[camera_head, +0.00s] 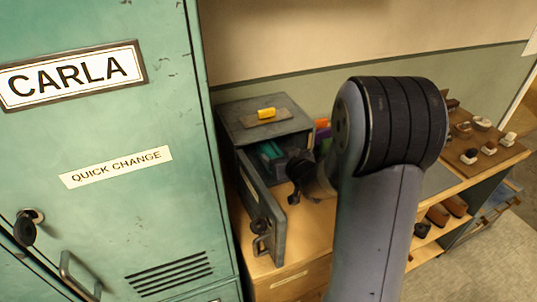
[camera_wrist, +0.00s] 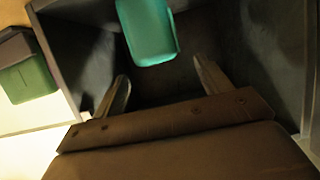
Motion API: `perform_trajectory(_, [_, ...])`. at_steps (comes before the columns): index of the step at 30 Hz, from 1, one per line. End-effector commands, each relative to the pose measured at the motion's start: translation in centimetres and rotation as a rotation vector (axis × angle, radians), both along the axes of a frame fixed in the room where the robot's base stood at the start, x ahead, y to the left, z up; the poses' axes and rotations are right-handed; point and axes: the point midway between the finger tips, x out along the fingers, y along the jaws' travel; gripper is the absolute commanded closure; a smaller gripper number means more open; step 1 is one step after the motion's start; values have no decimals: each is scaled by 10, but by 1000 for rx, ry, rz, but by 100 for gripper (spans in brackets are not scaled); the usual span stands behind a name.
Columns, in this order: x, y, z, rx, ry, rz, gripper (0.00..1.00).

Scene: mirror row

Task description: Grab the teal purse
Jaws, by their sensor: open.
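The teal purse (camera_wrist: 147,32) is at the top middle of the wrist view, inside a dark grey box. Only its near part shows there. In the head view a bit of the teal purse (camera_head: 269,150) shows in the open front of the grey metal box (camera_head: 228,118). My gripper (camera_wrist: 160,68) is open, with its two fingers apart and nothing between them. The purse lies just beyond the fingertips, apart from them. In the head view my arm hides part of the box's right side.
The box's door (camera_head: 259,207) stands open toward me, left of my gripper. A yellow item (camera_head: 266,113) sits on the box top. A green locker (camera_head: 110,200) stands at the left. A green block (camera_wrist: 27,78) is left of the box. A tray (camera_head: 485,140) with small items lies right.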

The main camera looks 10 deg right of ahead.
Motion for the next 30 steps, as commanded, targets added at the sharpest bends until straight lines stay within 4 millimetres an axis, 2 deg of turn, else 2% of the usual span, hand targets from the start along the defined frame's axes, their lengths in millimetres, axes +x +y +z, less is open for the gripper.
perform_trajectory(10, [21,5,-8,0,2,0,27])
perform_trajectory(20, [55,11,-21,-1,1,-1,27])
perform_trajectory(30, [59,12,-23,0,0,-1,28])
